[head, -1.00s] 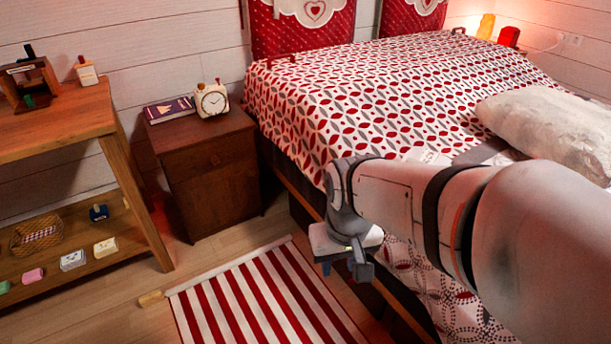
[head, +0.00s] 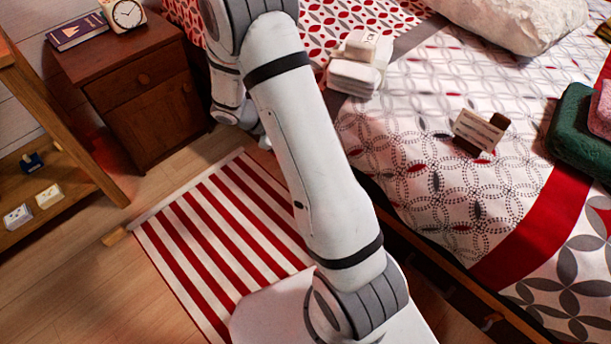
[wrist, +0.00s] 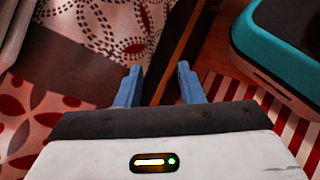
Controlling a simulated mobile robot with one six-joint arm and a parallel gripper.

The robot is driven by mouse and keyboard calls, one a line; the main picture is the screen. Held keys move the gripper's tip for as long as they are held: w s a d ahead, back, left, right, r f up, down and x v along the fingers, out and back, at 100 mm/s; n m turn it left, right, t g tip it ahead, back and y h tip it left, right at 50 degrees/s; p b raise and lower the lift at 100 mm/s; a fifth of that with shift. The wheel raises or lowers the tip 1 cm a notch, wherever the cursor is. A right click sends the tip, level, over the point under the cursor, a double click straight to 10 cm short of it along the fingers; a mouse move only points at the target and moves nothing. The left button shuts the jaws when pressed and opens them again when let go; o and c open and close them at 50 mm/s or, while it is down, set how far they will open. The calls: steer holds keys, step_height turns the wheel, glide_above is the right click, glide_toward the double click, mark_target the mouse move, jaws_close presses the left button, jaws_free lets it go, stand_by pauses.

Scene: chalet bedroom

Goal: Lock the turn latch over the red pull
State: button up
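My gripper (wrist: 159,88) shows in the wrist view with its two blue fingers apart and nothing between them. It points down past the edge of the bed. In the head view my arm crosses the middle and mostly hides the gripper. On the bed's dark side at the lower right of the head view is a small orange-brown fitting (head: 492,321). It is too small to tell whether it is a latch or a pull. I cannot make out a turn latch or a red pull in either view.
The patterned bed (head: 400,150) fills the right, with a white stack (head: 355,75), a small sign (head: 479,131) and a green folded item (head: 578,135) on it. A nightstand (head: 140,105) stands at the upper left. A striped rug (head: 205,235) lies beside the bed.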

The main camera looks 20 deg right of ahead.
steer(key=w+f+n+t+h+b, duration=0.15)
steer(key=f+n+t, duration=0.3)
steer(key=f, duration=0.75)
steer(key=w+f+n+t+h+b, duration=0.1)
steer(key=w+f+n+t+h, duration=0.3)
steer(key=f, duration=0.7)
steer(key=w+f+n+t+h+b, duration=0.15)
steer(key=f+n, duration=0.45)
steer(key=f, duration=0.6)
steer(key=shift+t, duration=0.3)
steer(key=x, duration=0.4)
steer(key=b+x, duration=0.1)
steer(key=x, duration=0.2)
steer(key=shift+r, duration=0.4)
steer(key=shift+c, duration=0.2)
